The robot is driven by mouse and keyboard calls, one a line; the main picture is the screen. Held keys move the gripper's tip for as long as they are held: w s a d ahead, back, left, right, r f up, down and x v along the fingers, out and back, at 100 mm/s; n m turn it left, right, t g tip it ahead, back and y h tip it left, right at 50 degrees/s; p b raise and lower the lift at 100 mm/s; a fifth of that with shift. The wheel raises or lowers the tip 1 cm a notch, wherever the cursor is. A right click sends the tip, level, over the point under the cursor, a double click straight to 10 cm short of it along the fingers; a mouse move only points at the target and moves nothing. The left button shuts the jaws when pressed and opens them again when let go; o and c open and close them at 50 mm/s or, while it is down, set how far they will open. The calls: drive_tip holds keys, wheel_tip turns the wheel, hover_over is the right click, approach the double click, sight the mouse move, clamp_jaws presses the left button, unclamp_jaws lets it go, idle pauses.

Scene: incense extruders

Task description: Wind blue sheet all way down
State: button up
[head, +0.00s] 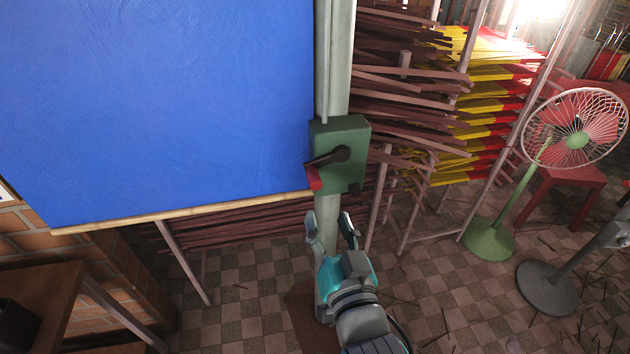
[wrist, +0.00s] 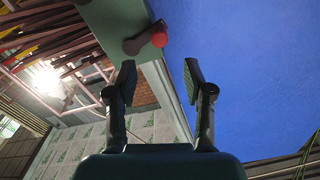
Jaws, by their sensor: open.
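The blue sheet (head: 170,100) hangs at the upper left in the head view, with a wooden bar (head: 180,213) along its lower edge. A green winch box (head: 345,150) is fixed to the pale post (head: 336,60) at the sheet's right edge. Its dark crank (head: 328,160) points down and left to a red knob (head: 314,179). My gripper (head: 328,222) is open and empty, just below the box and apart from the knob. In the wrist view the red knob (wrist: 159,39) lies beyond the open fingers (wrist: 164,85), with the blue sheet (wrist: 250,70) to the right.
Racks of dark incense sticks (head: 405,95) and a red and yellow stack (head: 495,110) stand behind the post. A green fan (head: 576,138) and a red stool (head: 570,180) are at the right. A wooden table (head: 45,295) is at the lower left.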

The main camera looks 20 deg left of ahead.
sight(316, 187)
drive_tip(key=w+a+n, duration=0.1)
drive_tip(key=w+a, duration=0.1)
drive_tip(key=w, duration=0.1)
drive_tip(key=w+a+n, duration=0.2)
drive_tip(key=w, duration=0.1)
drive_tip(key=w+a+n, duration=0.1)
drive_tip(key=w+a, duration=0.1)
drive_tip(key=w, duration=0.1)
drive_tip(key=shift+n, duration=0.3)
idle(0.3)
clamp_jaws()
